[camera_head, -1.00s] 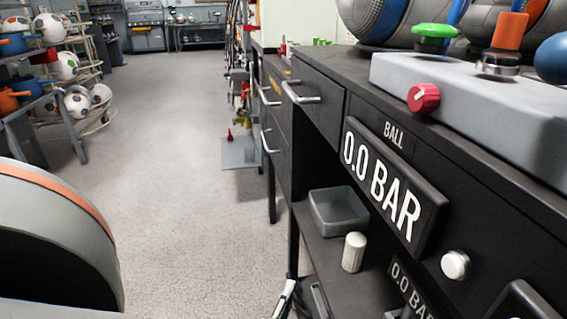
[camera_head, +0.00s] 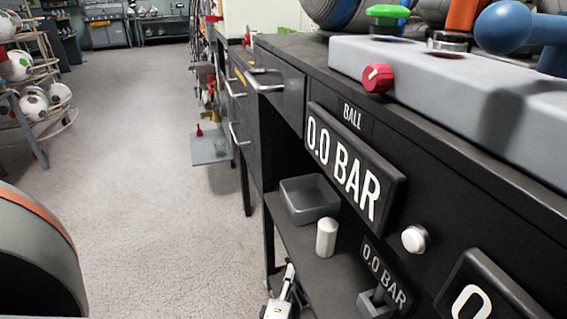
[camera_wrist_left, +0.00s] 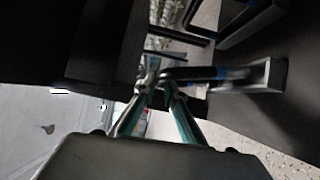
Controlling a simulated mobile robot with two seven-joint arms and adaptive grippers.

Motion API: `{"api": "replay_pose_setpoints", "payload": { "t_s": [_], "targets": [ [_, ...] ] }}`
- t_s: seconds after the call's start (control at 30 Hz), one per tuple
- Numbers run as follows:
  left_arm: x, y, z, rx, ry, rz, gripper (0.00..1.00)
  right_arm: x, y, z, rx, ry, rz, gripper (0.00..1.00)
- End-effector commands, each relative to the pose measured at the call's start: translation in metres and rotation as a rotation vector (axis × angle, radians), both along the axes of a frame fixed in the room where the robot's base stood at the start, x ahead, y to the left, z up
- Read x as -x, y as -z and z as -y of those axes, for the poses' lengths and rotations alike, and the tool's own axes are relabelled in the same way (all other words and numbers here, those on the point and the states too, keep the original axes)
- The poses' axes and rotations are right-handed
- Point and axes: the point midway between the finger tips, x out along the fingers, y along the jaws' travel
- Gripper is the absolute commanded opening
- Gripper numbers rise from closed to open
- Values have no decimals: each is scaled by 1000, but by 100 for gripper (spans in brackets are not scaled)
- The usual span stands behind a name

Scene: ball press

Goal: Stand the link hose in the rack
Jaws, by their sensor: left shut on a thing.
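My left gripper (camera_head: 286,290) shows at the bottom of the head view, low beside the front of the dark bench; its tips are small and partly cut off. In the left wrist view its two greenish fingers (camera_wrist_left: 151,84) come together and are shut on the end of a dark, bar-like thing with a blue mark (camera_wrist_left: 215,74). I take this for the link hose, but it is dim and blurred. Its far end is grey. The hose cannot be made out in the head view. I cannot identify the rack with certainty. My right gripper is not in view.
The bench's lower shelf holds a grey tray (camera_head: 309,200) and a white cylinder (camera_head: 326,238). A pressure display (camera_head: 350,166), a white knob (camera_head: 414,239) and a grey bracket (camera_head: 374,303) front the bench. Open floor (camera_head: 150,160) lies left, with a ball rack (camera_head: 32,130) beyond.

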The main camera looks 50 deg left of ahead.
Motion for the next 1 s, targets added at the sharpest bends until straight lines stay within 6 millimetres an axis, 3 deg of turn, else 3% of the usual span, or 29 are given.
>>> {"api": "replay_pose_setpoints", "payload": {
  "t_s": [0.4, 0.93, 1.0],
  "targets": [
    [-23, 10, 9, -69, -1, -166, 0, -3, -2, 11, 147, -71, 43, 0],
    [-26, 19, 11, -92, 1, -224, 0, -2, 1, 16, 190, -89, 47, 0],
    [-26, 19, 11, -92, 1, -224, 26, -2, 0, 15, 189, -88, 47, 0]
  ]
}}
